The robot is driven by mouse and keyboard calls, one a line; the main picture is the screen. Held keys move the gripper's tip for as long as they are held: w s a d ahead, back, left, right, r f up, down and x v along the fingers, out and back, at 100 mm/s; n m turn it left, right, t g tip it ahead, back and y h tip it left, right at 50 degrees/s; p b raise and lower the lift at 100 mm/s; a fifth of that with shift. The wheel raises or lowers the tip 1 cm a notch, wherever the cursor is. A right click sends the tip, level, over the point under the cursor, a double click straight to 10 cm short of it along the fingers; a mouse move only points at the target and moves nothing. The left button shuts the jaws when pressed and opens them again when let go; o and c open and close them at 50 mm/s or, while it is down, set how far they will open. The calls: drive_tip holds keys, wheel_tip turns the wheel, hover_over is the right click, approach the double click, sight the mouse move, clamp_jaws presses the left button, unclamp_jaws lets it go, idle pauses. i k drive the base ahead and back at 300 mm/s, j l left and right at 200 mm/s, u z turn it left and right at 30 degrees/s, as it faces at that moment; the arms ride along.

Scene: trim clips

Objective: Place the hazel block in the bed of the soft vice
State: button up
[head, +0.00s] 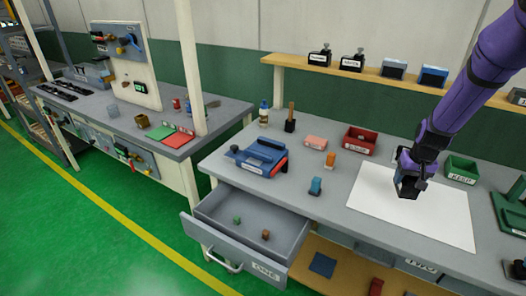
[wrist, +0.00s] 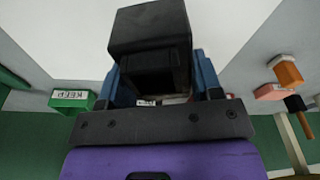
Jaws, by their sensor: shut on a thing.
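My gripper (head: 404,180) hangs over the white sheet on the bench, shut on a dark, nearly black block (wrist: 150,45), which also shows below it in the head view (head: 406,188). Its blue fingers stand either side of the block in the wrist view. No hazel colour shows on this block. A blue vice-like fixture (head: 257,157) with a label stands at the bench's left, apart from my gripper. A green fixture (head: 510,212) with a label stands at the right edge, partly cut off. I cannot read which is the soft vice.
The open drawer (head: 215,245) holds a small green block (head: 237,220) and a small brown block (head: 266,235). A red bin (head: 359,140), an orange block (head: 330,159), a blue piece (head: 315,186) and a green KEEP bin (head: 461,170) stand on the bench. The white sheet (head: 375,208) is otherwise clear.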

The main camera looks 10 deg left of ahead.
sight(265, 152)
drive_tip(key=i+j+u, duration=0.4)
drive_tip(key=j, duration=0.25)
drive_tip(key=j+z, duration=0.15)
drive_tip(key=j, duration=0.3)
drive_tip(key=k+j+z, duration=0.15)
drive_tip(key=j, duration=0.25)
